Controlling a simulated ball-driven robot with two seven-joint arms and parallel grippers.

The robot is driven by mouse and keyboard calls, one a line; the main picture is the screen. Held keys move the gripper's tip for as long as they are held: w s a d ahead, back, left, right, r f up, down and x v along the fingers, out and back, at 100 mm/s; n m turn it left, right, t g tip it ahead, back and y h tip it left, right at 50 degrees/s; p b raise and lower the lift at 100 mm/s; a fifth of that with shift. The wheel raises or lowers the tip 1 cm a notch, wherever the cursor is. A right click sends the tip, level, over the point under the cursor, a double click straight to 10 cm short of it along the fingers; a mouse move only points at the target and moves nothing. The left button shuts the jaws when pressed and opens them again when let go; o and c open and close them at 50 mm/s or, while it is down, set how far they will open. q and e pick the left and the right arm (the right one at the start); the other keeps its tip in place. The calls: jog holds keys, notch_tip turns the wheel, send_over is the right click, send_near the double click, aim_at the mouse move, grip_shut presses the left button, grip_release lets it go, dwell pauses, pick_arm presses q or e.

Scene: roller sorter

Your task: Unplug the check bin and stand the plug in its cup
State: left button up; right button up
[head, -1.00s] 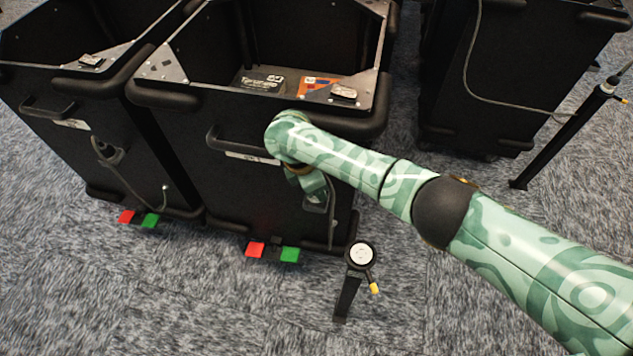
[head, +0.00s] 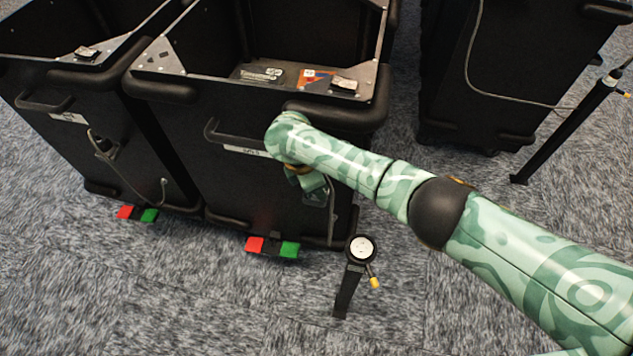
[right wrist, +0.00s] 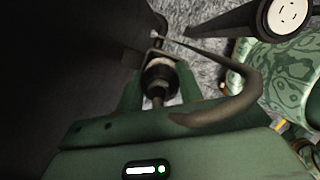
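A black bin (head: 165,150) with a small front label stands in the middle of the head view. My right gripper (head: 313,197) is low at its front, partly hidden by my arm. In the right wrist view a dark plug with a pale ring (right wrist: 160,72) sits between the fingers of my right gripper (right wrist: 160,88), which look shut on it. The plug's far end is at a bracket near the bin's wall. A round cup (head: 362,248) with a pale face tops a short black post; it also shows in the right wrist view (right wrist: 287,14). My left gripper is out of view.
Another bin (head: 50,130) with a cable stands at left, and one (head: 480,90) at back right beside a black post (head: 560,135). Red (head: 255,245) and green (head: 289,249) pedals stick out below the middle bin. A thick cable (right wrist: 250,85) loops beside my right gripper.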

jog(key=shift+o, duration=0.9)
jog(key=p+v, duration=0.9)
jog(key=v, duration=0.6)
jog(key=shift+r, duration=0.35)
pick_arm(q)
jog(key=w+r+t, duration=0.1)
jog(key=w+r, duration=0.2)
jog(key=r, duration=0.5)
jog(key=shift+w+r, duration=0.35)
pick_arm(e)
jog(key=shift+a+r, duration=0.15)
jog(key=shift+r, duration=0.2)
jog(key=shift+f, duration=0.1)
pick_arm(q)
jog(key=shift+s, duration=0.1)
pick_arm(e)
jog(key=shift+s, duration=0.15)
